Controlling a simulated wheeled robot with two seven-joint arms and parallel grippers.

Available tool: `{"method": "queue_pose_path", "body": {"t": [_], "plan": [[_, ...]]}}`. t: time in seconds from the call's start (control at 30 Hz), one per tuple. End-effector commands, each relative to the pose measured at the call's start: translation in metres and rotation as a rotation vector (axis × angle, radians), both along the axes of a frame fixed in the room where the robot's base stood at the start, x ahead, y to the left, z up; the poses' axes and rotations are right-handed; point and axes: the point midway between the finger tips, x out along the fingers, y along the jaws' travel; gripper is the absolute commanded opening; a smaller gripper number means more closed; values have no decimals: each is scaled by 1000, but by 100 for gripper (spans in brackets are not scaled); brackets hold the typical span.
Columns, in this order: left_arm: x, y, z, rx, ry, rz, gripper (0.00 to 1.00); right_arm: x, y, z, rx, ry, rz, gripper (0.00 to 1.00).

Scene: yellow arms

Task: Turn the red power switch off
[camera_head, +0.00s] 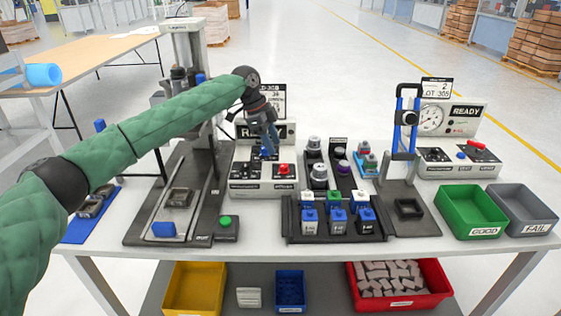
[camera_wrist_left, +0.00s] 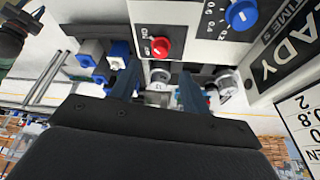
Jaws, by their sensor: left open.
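A red knob-like switch (camera_head: 284,169) sits on the sloped front of the grey control box (camera_head: 262,190) at mid-table. My left gripper (camera_head: 268,150) hangs fingers down in front of the box's upright display, above and slightly left of the switch. In the left wrist view the gripper (camera_wrist_left: 158,90) has its two blue fingers apart with nothing held between them. The fingers look apart from the switch. My right gripper is not in view.
A blue knob (camera_wrist_left: 241,14) is on the same panel. A press stand (camera_head: 185,120) rises on the left. A rack (camera_head: 290,225) of blue and white blocks and several cylinders stand right of the box. A second box with a gauge (camera_head: 433,121) is further right.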

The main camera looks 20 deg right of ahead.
Motion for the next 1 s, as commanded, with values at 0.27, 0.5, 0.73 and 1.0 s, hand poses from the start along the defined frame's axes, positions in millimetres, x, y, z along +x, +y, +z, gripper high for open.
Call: {"method": "queue_pose_path", "body": {"t": [0.27,0.5,0.73,1.0], "plan": [[-6,-9,-25,1,-2,-7,47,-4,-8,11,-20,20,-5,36],[-12,-21,-56,0,-2,-6,47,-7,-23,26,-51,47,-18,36],[-14,-26,-71,0,-2,-5,47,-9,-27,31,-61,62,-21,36],[-14,-26,-72,0,-2,-5,47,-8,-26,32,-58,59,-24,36]]}}
